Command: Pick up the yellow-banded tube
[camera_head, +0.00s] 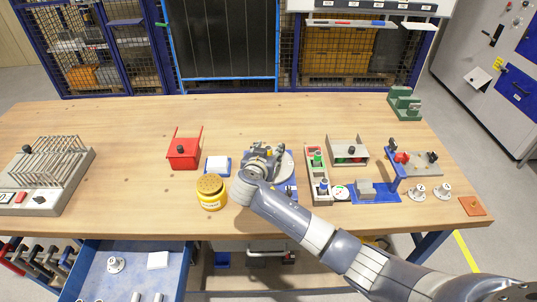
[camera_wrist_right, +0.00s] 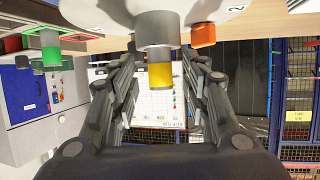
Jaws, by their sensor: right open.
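In the right wrist view, which looks upside down, the yellow-banded tube (camera_wrist_right: 159,72) sits between the fingers of my right gripper (camera_wrist_right: 157,66). It has a grey body and a yellow end, and projects from a grey holder on the pale round plate (camera_wrist_right: 105,14) of the rotary jig. The fingers are open, with a visible gap on each side of the tube. In the head view my right gripper (camera_head: 264,153) is over the jig plate (camera_head: 286,168), and I cannot make out the tube there. My left gripper is not in view.
An orange-banded part (camera_wrist_right: 203,33) and a green-banded part (camera_wrist_right: 50,47) show near the tube in the wrist view. In the head view a yellow jar (camera_head: 211,197) and a red box (camera_head: 183,156) stand left of the jig. A rack (camera_head: 317,190) stands to its right.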

